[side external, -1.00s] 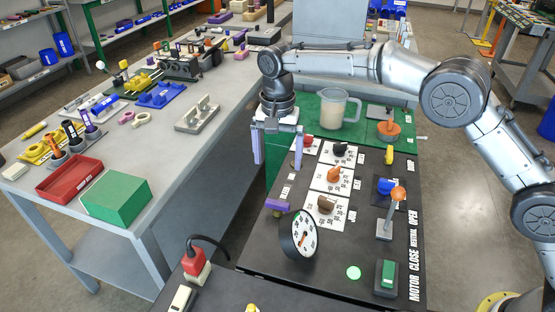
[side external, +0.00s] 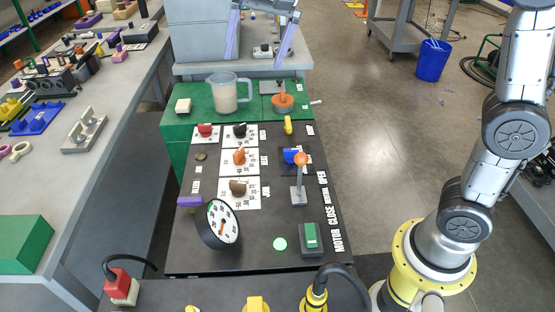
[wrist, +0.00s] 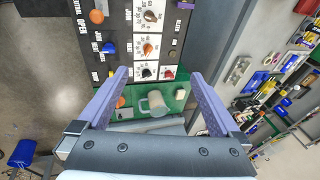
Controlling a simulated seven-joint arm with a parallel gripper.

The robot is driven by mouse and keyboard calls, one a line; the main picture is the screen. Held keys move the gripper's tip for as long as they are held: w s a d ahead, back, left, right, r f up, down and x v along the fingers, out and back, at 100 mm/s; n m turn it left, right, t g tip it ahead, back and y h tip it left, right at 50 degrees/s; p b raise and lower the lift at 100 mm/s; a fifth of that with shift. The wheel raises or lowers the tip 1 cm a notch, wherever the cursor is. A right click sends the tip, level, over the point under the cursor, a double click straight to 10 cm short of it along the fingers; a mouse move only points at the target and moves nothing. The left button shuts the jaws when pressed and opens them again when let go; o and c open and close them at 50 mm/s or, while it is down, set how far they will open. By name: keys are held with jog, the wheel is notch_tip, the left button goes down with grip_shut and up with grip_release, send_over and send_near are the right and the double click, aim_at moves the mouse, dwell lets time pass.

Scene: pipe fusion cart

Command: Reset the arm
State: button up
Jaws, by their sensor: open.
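My gripper (side external: 253,63) is raised at the top edge of the side external view, its two purple fingers wide apart with nothing between them. In the wrist view my gripper (wrist: 160,76) is also open, pointing over the cart from high up. Below lies the black control panel (side external: 185,240) with orange, black and brown knobs, a round gauge (side external: 222,225), and an orange-topped lever (side external: 299,175). My gripper appears clear of all of them. Most of my forearm and wrist is out of the side external frame.
A clear pitcher (side external: 223,95) with beige contents stands on the green mat (side external: 190,117) behind the panel. A grey table (side external: 75,180) with parts runs along the left. A blue bin (side external: 432,60) stands on the floor at right; open floor lies beside the cart.

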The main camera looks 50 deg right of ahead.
jog(key=s+d+r+n+t, duration=0.1)
jog(key=s+d, duration=0.4)
jog(key=s, duration=0.6)
jog(key=s+d+f+n, duration=0.3)
jog(key=s+f+n, duration=0.5)
jog(key=s+f, duration=0.4)
jog(key=shift+s+f+t+h, duration=0.35)
jog(key=shift+s+t+h, duration=0.05)
jog(key=shift+s, duration=0.65)
